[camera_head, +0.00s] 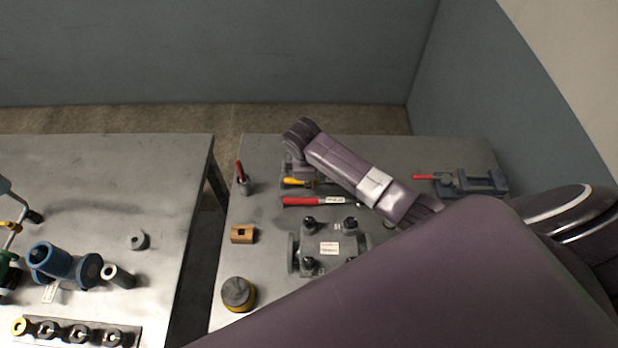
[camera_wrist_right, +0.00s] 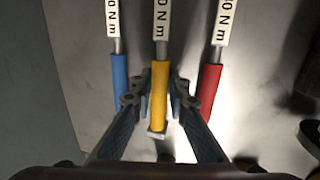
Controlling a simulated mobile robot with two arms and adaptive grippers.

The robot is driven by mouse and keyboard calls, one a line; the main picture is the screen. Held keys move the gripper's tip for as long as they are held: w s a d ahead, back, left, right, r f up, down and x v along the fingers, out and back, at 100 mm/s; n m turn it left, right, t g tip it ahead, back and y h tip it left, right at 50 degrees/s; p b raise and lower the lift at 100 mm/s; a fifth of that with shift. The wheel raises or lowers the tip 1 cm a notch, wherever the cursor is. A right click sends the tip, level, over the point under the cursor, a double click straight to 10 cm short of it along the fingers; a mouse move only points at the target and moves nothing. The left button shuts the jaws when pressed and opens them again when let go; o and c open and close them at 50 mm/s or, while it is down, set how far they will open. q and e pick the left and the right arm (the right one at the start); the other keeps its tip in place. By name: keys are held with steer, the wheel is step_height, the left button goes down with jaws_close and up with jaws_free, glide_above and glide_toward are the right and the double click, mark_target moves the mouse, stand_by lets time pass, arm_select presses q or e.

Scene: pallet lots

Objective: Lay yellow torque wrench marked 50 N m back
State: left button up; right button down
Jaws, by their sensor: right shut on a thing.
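The yellow torque wrench (camera_wrist_right: 159,90) runs up the middle of the right wrist view; its white label (camera_wrist_right: 161,18) reads "0 N m", the first part cut off. My right gripper (camera_wrist_right: 159,98) is shut on its yellow handle. A blue-handled wrench (camera_wrist_right: 119,82) lies to its left and a red-handled one (camera_wrist_right: 209,88) to its right, both apart from it. In the head view the yellow handle (camera_head: 292,183) shows just behind the red wrench (camera_head: 300,201), partly under my right arm. I cannot tell whether the yellow wrench touches the table. My left gripper is not in view.
The right table (camera_head: 265,215) also holds a flanged body (camera_head: 331,248), a wooden block (camera_head: 243,234), a black-and-yellow round part (camera_head: 238,293), a red-handled tool in a holder (camera_head: 241,180) and a vise (camera_head: 482,183). A gap separates it from the left table (camera_head: 120,190).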

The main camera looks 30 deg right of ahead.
steer(key=shift+w+f, duration=0.1)
steer(key=shift+f, duration=0.3)
steer(key=c, duration=1.8)
jaws_free()
steer(key=v, duration=1.2)
